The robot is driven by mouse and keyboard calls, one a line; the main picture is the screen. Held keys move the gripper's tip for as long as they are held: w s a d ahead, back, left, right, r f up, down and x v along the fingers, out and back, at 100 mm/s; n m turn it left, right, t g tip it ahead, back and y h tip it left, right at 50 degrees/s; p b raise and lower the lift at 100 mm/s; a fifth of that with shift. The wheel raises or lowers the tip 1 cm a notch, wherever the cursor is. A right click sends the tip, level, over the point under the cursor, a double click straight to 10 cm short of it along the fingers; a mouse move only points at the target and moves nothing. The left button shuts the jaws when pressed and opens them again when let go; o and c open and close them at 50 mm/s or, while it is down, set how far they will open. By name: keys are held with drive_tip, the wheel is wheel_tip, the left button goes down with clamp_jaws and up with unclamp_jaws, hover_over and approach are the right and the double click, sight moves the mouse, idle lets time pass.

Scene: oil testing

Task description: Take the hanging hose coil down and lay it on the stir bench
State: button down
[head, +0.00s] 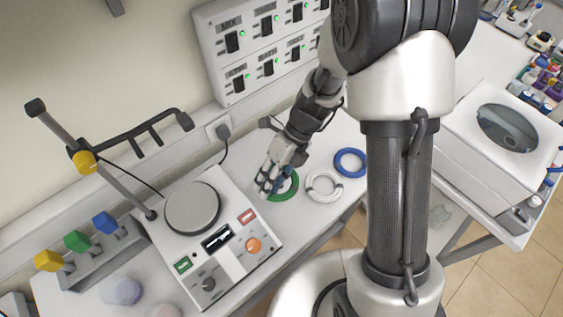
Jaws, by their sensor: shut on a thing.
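My gripper (269,182) points down at the bench, right of the stirrer, and is shut on a green hose coil (290,194). The fingers hide the coil's left part. The coil lies flat at about the height of the stir bench (304,218); I cannot tell whether it touches the top. A white coil (322,200) and a blue coil (352,175) lie to its right. The rack with dark hooks (150,130) stands at left on a slanted post, and no coil hangs on it.
The stirrer (214,240) with a round plate stands left of my gripper. Yellow, green and blue blocks (77,241) stand further left. A switch panel (262,45) is on the wall behind. A white box (502,135) with a round window stands at right.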

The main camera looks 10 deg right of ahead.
drive_tip(key=shift+f+b, duration=2.75)
drive_tip(key=shift+b, duration=0.3)
drive_tip(key=shift+f+b, duration=0.4)
drive_tip(key=shift+f, duration=1.3)
drive_tip(key=c, duration=1.3)
unclamp_jaws()
drive_tip(key=o, duration=0.6)
drive_tip(key=shift+s, duration=0.1)
